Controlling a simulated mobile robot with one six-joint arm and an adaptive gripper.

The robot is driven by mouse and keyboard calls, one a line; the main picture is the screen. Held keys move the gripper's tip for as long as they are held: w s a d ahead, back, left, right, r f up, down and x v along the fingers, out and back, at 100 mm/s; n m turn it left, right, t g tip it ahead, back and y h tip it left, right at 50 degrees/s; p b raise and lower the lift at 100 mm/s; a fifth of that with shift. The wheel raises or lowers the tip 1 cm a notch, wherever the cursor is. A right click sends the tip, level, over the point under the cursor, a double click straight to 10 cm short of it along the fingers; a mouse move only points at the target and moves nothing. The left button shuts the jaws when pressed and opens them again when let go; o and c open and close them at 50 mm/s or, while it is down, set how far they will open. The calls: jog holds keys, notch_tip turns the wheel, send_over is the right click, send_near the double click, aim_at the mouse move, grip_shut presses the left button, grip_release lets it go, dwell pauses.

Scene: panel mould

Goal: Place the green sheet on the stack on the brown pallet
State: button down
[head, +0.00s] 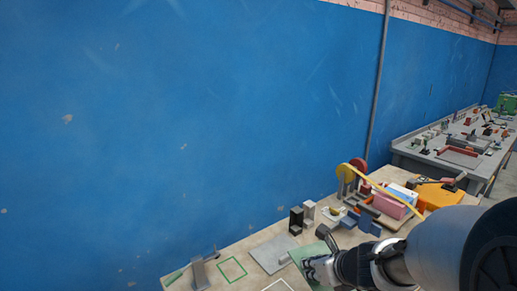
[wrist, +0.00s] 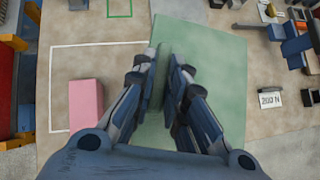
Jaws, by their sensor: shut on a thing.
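The green sheet (wrist: 212,60) is flat and pale green. It fills the middle and right of the wrist view, under and beyond my gripper (wrist: 162,62). My gripper is shut on a raised darker green strip along the sheet's left part. In the head view, part of the green sheet (head: 302,256) shows beside my gripper (head: 308,268) at the lower right, and my arm hides the rest. I cannot make out the brown pallet or its stack in either view. I cannot tell whether the sheet touches the table.
A white outline (wrist: 100,45) on the table surrounds a pink block (wrist: 86,103). A green outline (head: 232,269) and a grey plate (head: 272,254) lie left of the sheet. Small dark blocks (head: 296,219) stand behind. A sign (wrist: 270,99) is at the right.

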jog(key=shift+s+r+m, duration=0.3)
jog(key=shift+s+r, duration=0.55)
jog(key=shift+r, duration=0.15)
